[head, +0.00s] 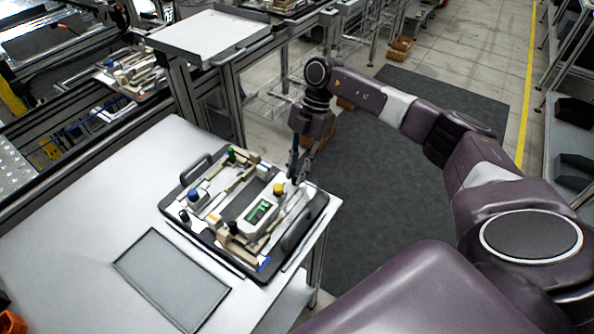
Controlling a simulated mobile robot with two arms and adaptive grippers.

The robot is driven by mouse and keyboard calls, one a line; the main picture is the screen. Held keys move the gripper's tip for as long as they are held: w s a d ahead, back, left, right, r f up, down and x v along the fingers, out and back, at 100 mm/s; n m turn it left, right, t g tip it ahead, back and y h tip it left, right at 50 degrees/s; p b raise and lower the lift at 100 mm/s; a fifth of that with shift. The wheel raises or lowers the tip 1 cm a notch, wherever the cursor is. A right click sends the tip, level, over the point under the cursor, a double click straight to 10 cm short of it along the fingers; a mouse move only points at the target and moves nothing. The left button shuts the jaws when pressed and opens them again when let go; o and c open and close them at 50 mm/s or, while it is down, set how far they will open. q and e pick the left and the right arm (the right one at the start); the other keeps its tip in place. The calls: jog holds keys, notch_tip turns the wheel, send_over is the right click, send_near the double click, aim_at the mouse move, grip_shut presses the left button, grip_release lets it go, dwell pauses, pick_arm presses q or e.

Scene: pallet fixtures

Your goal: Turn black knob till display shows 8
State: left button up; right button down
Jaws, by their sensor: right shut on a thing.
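The pallet fixture (180,207) is a dark-edged board with handles on the white table. On it is a pale device with a green-lit display (259,212); its digits are too small to read surely. A black knob (233,228) stands at the device's near-left end, and a yellow knob (279,189) at its far end. Another small black knob (184,215) is at the board's left. My right gripper (297,179) points down at the board's far right corner, beside the yellow knob and apart from both black knobs. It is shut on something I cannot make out. My left gripper is out of view.
A blue knob (194,196) and a green-topped part (231,154) also stand on the board. A grey framed panel (172,280) lies on the table in front. A raised white-topped stand (210,37) is behind. The white table (95,200) is clear to the left.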

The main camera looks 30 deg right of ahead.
jog(key=n, duration=0.2)
jog(key=n+g+b, duration=0.1)
jog(key=n, duration=0.1)
jog(key=shift+w+a+h, duration=0.1)
jog(key=shift+w+h, duration=0.1)
jog(key=shift+h, duration=0.2)
jog(key=n+g+h+b, duration=0.1)
jog(key=n+b, duration=0.1)
jog(key=n, duration=0.2)
jog(key=shift+w+n, duration=0.1)
jog(key=shift+n, duration=0.2)
jog(key=n+g+h+b, duration=0.1)
jog(key=n, duration=0.2)
jog(key=shift+a+h, duration=0.15)
jog(key=shift+h, duration=0.15)
jog(key=shift+r+n+h+b, duration=0.1)
jog(key=shift+n+h+b, duration=0.5)
jog(key=shift+n, duration=1.3)
jog(key=c, duration=1.8)
grip_release()
jog(key=shift+a, duration=0.1)
jog(key=shift+c, duration=0.2)
